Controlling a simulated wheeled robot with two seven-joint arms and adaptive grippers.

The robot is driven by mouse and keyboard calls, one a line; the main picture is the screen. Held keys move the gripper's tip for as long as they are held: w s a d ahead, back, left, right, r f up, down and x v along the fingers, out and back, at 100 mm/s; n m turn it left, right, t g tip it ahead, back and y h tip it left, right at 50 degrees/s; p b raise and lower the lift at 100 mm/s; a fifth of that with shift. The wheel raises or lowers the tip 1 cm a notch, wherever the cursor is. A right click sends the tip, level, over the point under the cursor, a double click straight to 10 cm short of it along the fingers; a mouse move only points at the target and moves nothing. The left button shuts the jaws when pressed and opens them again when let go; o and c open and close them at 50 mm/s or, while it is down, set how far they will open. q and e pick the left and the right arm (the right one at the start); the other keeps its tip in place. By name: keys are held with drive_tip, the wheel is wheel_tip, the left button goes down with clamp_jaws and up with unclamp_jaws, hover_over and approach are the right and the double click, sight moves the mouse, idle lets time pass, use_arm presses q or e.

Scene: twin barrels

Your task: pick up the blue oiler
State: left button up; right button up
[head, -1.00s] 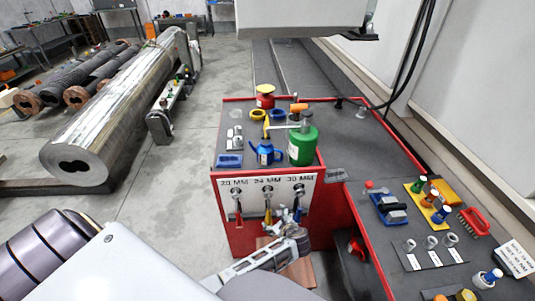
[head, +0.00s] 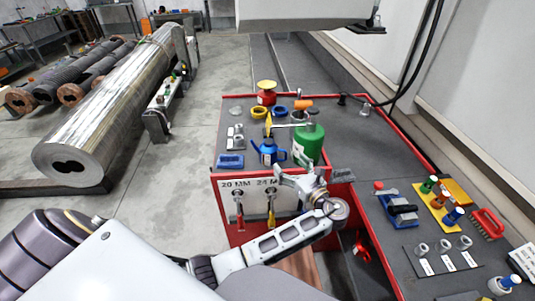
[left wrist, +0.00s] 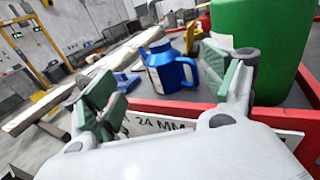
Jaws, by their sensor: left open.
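In the left wrist view the oiler (left wrist: 170,70) shows beyond and between my fingers. My left gripper (head: 298,178) is open and empty, at the cabinet's front edge, in front of the oiler and green can. In the left wrist view its green-padded fingers (left wrist: 168,92) are spread, with the oiler farther off. My right gripper is not seen.
The green can (left wrist: 262,40) stands close to the right finger. A blue block (head: 230,161) lies left of the oiler. A red can (head: 266,95) and yellow ring (head: 258,112) stand behind. The red front rim (left wrist: 200,110) and a label panel (head: 247,185) lie near the gripper.

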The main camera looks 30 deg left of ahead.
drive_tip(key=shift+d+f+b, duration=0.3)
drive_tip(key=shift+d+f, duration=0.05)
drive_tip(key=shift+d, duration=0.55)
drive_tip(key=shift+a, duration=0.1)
